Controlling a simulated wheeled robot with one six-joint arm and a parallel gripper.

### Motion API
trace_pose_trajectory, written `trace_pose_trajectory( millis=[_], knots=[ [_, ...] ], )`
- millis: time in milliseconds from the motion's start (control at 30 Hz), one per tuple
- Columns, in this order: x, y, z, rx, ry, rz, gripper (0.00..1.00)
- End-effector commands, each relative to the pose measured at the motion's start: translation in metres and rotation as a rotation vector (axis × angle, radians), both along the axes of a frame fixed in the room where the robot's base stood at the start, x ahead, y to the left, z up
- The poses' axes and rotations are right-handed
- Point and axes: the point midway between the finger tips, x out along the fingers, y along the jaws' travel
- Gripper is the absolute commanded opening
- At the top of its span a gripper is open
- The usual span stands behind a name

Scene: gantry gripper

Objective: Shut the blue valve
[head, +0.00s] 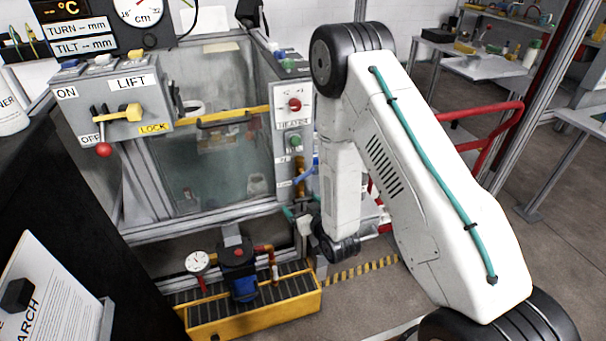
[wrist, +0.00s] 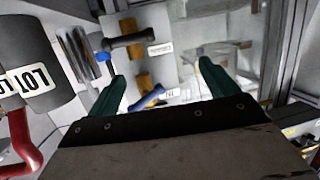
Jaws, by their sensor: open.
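The blue valve (wrist: 148,98) shows in the wrist view as a blue lever slanting across a brass pipe on a pale panel, beside a small label. In the head view its blue lever (head: 306,176) sticks out at the right side of the tank, partly hidden by my arm. My gripper (wrist: 162,70) is open, with its two green fingers apart and nothing between them that I can see held. The lever lies between the fingers in the picture; I cannot tell how far ahead it is. In the head view the gripper is mostly hidden by my wrist.
A black-handled lever (wrist: 130,40) sits on the same panel, above the blue one. A dark labelled cylinder (wrist: 38,65) and a red curved part (wrist: 22,148) are at the left. A yellow tray (head: 255,315) with a pump stands on the floor; a red rail (head: 480,112) is at the right.

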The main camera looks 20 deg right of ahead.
Motion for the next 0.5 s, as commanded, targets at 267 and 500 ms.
trace_pose_trajectory(
  millis=[267,500],
  knots=[
    [0.012,-0.031,0.052,-0.208,-0.276,-0.128,0.86],
    [0.043,-0.030,0.052,-0.215,-0.275,-0.124,0.86]
  ],
)
